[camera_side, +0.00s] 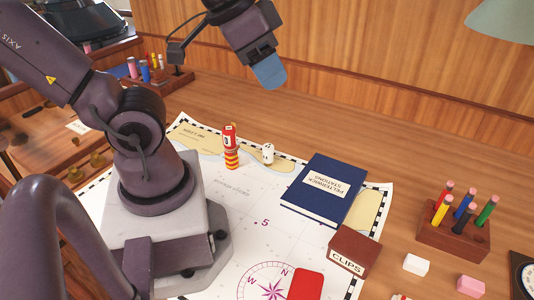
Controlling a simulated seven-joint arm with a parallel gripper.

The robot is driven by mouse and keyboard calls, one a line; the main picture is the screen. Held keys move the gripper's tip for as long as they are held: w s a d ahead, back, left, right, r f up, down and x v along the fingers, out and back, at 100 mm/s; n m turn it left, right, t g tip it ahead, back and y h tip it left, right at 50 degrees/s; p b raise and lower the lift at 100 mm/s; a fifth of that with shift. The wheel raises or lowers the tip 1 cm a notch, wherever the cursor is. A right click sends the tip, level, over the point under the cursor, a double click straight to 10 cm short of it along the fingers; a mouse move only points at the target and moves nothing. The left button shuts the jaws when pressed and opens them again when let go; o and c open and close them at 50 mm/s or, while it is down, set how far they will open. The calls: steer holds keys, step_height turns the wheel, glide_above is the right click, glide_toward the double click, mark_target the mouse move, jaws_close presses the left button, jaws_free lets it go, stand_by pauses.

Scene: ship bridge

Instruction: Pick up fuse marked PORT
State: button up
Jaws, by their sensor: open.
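A small red cylinder with a white label patch (229,135) stands upright on the chart, directly above a red-and-yellow striped piece (232,160); I cannot tell if they are one object. A smaller white cylinder with a dark mark (267,154) stands just to its right. The lettering on both is too small to read, so I cannot tell which, if either, is the fuse marked PORT. My gripper (269,74), with a blue tip, is open, high above the desk, up and to the right of the cylinders. It touches neither of them.
A chart (265,222) covers the middle of the desk. A blue book (315,205), a brown CLIPS box (355,250), a red object (306,284) and a pencil block (454,243) stand to the right. White (416,265) and pink (470,285) blocks lie near the front. Bare wood lies behind the book.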

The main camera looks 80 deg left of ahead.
steer(key=o, duration=0.4)
